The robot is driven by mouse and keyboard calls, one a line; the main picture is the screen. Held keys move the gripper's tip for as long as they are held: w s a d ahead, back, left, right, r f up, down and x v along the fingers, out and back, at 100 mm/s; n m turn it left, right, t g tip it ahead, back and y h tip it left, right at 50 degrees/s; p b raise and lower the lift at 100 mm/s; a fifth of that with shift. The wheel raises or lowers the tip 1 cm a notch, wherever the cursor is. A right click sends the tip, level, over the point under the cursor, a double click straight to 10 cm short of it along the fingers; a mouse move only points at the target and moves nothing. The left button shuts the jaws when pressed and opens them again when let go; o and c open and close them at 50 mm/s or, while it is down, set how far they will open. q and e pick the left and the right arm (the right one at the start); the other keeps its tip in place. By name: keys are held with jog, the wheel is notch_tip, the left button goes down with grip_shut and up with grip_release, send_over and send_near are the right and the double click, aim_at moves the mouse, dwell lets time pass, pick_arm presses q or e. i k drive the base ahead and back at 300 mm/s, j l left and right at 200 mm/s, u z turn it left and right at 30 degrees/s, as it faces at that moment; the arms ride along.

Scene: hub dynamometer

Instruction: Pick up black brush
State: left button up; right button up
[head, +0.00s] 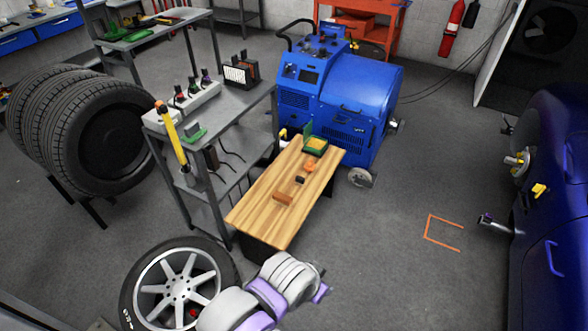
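I cannot single out the black brush for certain. A small dark item (300,180) lies on the wooden-topped table (262,205), close to an orange-brown item (311,167); it is too small to identify. A brown block (283,197) lies nearer the front of the same table. One of my arms, white and purple (266,292), shows at the bottom, in front of the table's near end. I see no gripper fingers on it. Neither gripper is in view.
A green and yellow box (315,145) sits at the table's far end. A grey shelf (222,110) with bottles and tools stands to the left, a blue machine (340,95) behind. A wheel (178,285) lies at the lower left. Floor is open right of the table, towards the blue car (555,200).

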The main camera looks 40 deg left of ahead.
aim_at(300, 180)
jog(key=i+l+u, duration=0.15)
jog(key=i+u, duration=0.2)
jog(key=i, duration=1.75)
jog(key=i+j+z, duration=0.1)
jog(key=i, duration=0.35)
jog(key=i+j+z, duration=0.1)
jog(key=i, duration=0.4)
jog(key=z, duration=7.7)
